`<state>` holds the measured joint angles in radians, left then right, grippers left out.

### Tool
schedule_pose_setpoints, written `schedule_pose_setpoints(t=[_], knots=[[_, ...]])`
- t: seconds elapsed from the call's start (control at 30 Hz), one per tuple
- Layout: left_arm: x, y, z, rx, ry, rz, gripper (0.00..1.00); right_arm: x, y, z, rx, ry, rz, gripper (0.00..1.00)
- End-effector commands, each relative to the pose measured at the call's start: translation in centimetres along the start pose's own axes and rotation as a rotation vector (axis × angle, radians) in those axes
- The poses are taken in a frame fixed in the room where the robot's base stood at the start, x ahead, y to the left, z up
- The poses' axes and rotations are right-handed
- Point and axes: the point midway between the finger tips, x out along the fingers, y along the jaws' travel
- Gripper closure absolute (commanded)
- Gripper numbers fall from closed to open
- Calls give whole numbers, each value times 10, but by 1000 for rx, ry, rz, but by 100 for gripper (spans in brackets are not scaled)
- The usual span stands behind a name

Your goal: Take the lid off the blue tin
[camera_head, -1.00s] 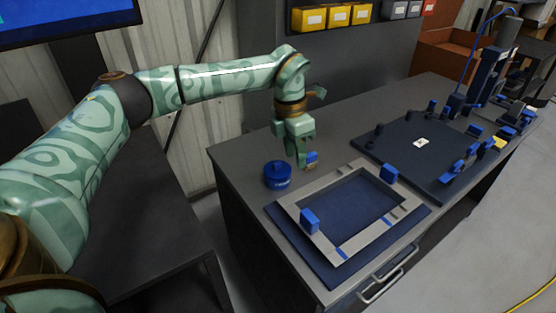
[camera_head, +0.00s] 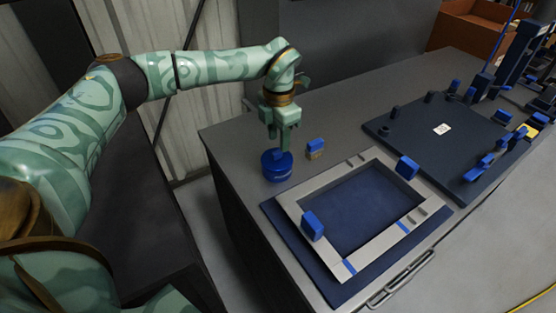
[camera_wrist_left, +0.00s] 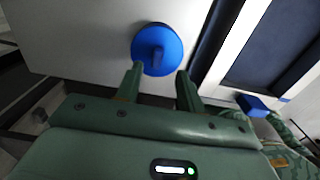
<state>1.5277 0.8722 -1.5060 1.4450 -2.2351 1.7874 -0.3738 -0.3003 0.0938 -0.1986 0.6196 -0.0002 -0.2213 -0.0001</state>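The blue tin (camera_head: 277,172) stands upright on the grey bench near its left edge, with its lid (camera_head: 272,158) on top. In the left wrist view the lid (camera_wrist_left: 170,43) is a round blue disc with a raised knob (camera_wrist_left: 158,52) in its middle. My left gripper (camera_head: 279,148) points down just above the tin. In the left wrist view its two fingers (camera_wrist_left: 158,83) are spread apart, with the lid beyond the tips and nothing between them. Whether a fingertip touches the knob is hard to tell.
A small blue and tan block (camera_head: 315,150) stands just right of the tin. A grey frame (camera_head: 290,204) with blue clamps lies on a blue mat in front. A dark plate (camera_head: 410,137) with blue fixtures lies to the right.

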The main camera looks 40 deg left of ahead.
Motion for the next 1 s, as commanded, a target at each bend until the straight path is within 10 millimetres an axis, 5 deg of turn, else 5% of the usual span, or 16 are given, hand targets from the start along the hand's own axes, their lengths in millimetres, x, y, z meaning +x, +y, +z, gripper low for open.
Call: schedule_pose_setpoints(t=[0.33,0.57,0.73,1.0], knots=[[49,5,-2,1,4,-2,62,22,-20,2,7,-11,-28,55],[51,4,-2,2,-1,0,62,21,-17,2,6,-12,-24,55],[51,4,-2,2,-1,0,100,21,-12,4,5,-13,-18,55],[51,4,-2,2,-1,0,100,21,-11,4,5,-14,-16,55]])
